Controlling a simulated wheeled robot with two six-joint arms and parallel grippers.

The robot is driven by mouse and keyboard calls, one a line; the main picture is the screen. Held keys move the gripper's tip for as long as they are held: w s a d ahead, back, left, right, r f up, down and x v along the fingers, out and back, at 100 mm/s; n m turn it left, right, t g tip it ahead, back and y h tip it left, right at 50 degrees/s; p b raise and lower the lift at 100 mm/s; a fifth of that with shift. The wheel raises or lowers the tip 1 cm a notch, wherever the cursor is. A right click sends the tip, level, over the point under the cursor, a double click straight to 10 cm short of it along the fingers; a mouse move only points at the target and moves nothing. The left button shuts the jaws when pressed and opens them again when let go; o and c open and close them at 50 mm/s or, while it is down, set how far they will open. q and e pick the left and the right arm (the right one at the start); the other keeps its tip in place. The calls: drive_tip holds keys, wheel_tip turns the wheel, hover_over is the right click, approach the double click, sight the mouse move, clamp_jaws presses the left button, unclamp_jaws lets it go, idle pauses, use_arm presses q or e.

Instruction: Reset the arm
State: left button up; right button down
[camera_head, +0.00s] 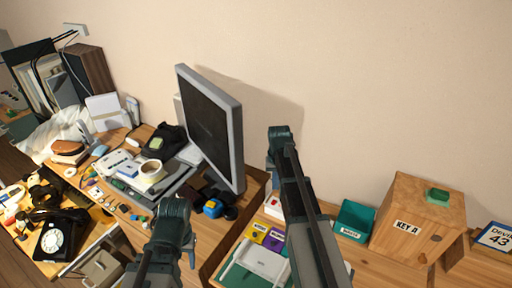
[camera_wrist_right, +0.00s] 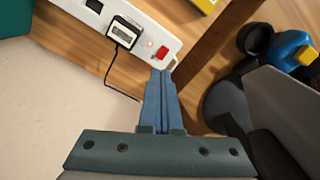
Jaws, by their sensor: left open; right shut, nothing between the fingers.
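My right gripper (camera_wrist_right: 163,74) is shut and empty in the right wrist view. Its blue fingertips are at the end of a white power strip (camera_wrist_right: 103,22), close to its red switch (camera_wrist_right: 162,52); I cannot tell whether they touch. In the head view my right arm (camera_head: 305,215) reaches up the middle, its gripper mostly hidden behind the wrist. My left arm's dark green wrist (camera_head: 172,212) is over the desk's front edge at lower left; its gripper (camera_head: 188,248) is open, the fingers mostly hidden.
Another dial phone (camera_head: 58,238) sits lower left. A green bin (camera_head: 354,220) and a wooden KEY A box (camera_head: 416,220) stand at right.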

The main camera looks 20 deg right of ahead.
drive_tip(key=s+a+n, duration=0.3)
drive_tip(key=s+a, duration=0.7)
drive_tip(key=a, duration=0.2)
drive_tip(key=s+a+n+h, duration=0.1)
drive_tip(key=s+a+n, duration=0.3)
drive_tip(key=s+a, duration=0.6)
drive_tip(key=shift+a, duration=1.25)
drive_tip(key=shift+r, duration=0.1)
drive_tip(key=w+d+r+n+t+y+p, duration=0.1)
drive_tip(key=w+d+r+p, duration=0.1)
drive_tip(key=w+d, duration=0.3)
drive_tip(key=w+d+r+n+t+y+p, duration=0.1)
drive_tip(key=w+d, duration=0.5)
drive_tip(key=d, duration=0.6)
drive_tip(key=w+d+r+n+p, duration=0.2)
drive_tip(key=w+d, duration=0.4)
drive_tip(key=d, duration=0.3)
drive_tip(key=shift+r+n+t+y+p, duration=0.4)
drive_tip(key=shift+r+p, duration=0.15)
drive_tip(key=shift+r, duration=0.4)
drive_tip(key=shift+f, duration=0.1)
